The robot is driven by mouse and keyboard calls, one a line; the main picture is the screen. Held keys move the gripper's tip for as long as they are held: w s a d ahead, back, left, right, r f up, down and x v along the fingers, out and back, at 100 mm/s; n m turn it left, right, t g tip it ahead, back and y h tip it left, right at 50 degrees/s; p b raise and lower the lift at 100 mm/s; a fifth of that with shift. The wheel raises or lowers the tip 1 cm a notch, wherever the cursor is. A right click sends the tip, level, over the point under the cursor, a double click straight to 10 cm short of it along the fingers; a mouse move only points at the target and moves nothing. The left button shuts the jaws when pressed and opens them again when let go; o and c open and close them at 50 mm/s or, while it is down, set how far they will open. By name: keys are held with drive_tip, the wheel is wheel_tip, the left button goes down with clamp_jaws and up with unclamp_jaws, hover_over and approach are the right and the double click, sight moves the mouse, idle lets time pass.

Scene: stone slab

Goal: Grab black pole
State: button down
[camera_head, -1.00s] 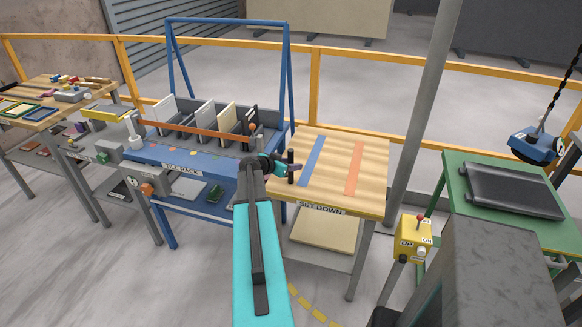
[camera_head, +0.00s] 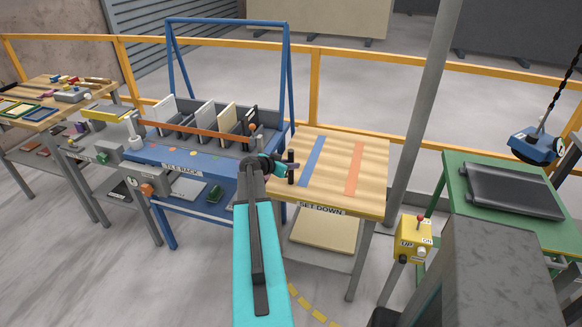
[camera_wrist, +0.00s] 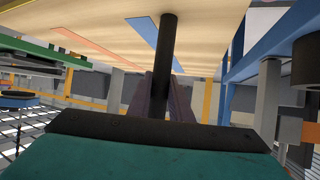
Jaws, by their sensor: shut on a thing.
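The black pole (camera_head: 291,167) stands upright at the left edge of the wooden set-down table (camera_head: 340,158). In the wrist view the black pole (camera_wrist: 168,62) rises between my gripper's two fingers, with the wooden surface behind it. My gripper (camera_head: 288,168) is shut on the pole from the left side in the head view. In the wrist view my gripper (camera_wrist: 168,98) has a finger on either side of the pole.
The blue tile rack (camera_head: 190,163) with upright slabs stands just left of the pole. Blue and orange strips mark the table. A yellow control box (camera_head: 413,238) and a green table (camera_head: 500,230) are at right. A grey post (camera_head: 418,120) rises behind the table.

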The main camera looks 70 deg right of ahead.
sight(289, 158)
drive_tip(key=shift+r, duration=0.15)
drive_tip(key=shift+r+b, duration=0.95)
drive_tip(key=shift+r, duration=0.5)
drive_tip(key=s+a+r+b, duration=0.1)
drive_tip(key=a+r+b, duration=0.1)
drive_tip(key=a, duration=1.1)
drive_tip(key=shift+s+a+b, duration=0.25)
drive_tip(key=shift+s+b, duration=0.05)
drive_tip(key=shift+s, duration=0.1)
drive_tip(key=shift+a+p, duration=0.2)
drive_tip(key=shift+p, duration=0.45)
drive_tip(key=a+p, duration=0.1)
drive_tip(key=p, duration=0.3)
drive_tip(key=shift+s+a+p, duration=0.15)
drive_tip(key=shift+a+p, duration=0.1)
drive_tip(key=shift+p, duration=0.05)
drive_tip(key=shift+a+f+p, duration=0.1)
drive_tip(key=shift+a+p, duration=0.1)
drive_tip(key=shift+p, duration=0.3)
